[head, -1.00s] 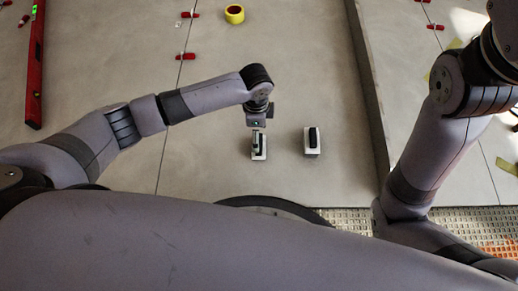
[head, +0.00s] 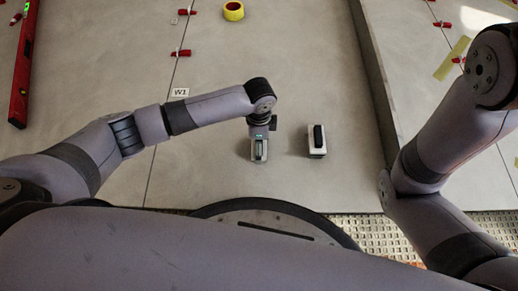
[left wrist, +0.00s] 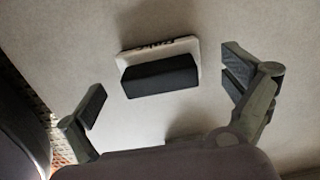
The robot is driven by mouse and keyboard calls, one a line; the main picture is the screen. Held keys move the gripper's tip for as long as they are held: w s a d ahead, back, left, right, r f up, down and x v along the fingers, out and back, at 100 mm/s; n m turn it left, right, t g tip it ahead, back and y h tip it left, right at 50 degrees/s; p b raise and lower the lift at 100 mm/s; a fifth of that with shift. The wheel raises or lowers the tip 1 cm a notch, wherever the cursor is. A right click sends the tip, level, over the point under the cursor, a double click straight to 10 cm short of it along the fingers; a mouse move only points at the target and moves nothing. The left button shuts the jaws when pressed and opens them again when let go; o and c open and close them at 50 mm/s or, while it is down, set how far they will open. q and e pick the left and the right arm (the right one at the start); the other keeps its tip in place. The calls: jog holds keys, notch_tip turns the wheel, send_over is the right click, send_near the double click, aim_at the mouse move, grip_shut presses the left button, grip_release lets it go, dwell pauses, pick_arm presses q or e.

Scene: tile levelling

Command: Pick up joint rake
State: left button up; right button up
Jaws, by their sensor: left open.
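My left gripper (left wrist: 165,93) is open and empty, pointing down with a finger to either side. The right block (head: 317,141) stands clear of the gripper. My right gripper is out of the picture.
A red level (head: 23,70) lies at the left. A yellow tape roll (head: 233,11) and red clips (head: 181,53) are at the back. A raised edge (head: 374,75) runs along the right. A metal grating (head: 400,232) lies in front.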

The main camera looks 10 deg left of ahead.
pick_arm(q)
notch_tip(320, 180, down, 2)
jog(key=shift+f+b, duration=0.1)
jog(key=shift+b, duration=0.45)
jog(key=c, duration=1.2)
jog(key=shift+c, duration=0.2)
jog(key=shift+r, duration=0.2)
